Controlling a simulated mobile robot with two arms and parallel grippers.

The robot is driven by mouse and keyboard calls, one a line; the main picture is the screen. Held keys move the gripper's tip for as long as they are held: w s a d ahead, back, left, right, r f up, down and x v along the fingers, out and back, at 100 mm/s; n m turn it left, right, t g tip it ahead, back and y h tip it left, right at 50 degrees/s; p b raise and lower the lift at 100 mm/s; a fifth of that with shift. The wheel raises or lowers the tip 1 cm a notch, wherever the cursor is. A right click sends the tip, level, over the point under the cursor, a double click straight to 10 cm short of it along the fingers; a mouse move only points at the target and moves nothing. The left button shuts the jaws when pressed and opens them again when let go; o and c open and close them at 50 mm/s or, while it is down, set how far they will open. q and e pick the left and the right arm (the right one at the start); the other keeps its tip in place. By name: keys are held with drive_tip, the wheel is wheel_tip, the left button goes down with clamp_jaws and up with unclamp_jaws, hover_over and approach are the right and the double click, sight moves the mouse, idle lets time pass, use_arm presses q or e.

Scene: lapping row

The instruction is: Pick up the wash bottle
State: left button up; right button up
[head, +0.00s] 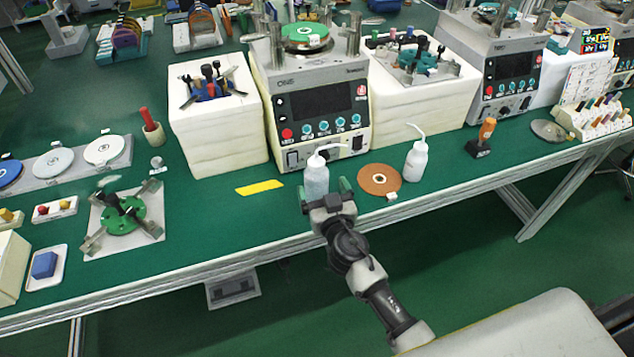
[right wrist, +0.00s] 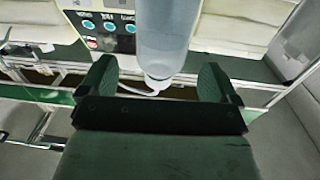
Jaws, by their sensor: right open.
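A white translucent wash bottle (head: 316,180) with a bent spout stands upright on the green bench in front of a lapping machine. A second similar wash bottle (head: 416,161) stands to its right. My right gripper (head: 325,188) is open at the first bottle, with its green fingers spread to either side of it. In the right wrist view, the bottle (right wrist: 165,38) shows upside down between the open fingers (right wrist: 157,78), with a gap on both sides. I cannot tell how deep it sits between them. My left gripper is not in view.
A brown disc (head: 365,180) lies between the two bottles. The lapping machine (head: 288,125) stands close behind. A yellow strip (head: 259,187) lies to the left, and an orange-handled tool (head: 484,137) stands to the right. The bench's front edge (head: 240,257) runs below my gripper.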

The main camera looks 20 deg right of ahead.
sight(316, 176)
drive_tip(key=w, duration=0.5)
drive_tip(key=shift+f, duration=0.2)
drive_tip(key=shift+s, duration=0.1)
drive_tip(key=c, duration=1.2)
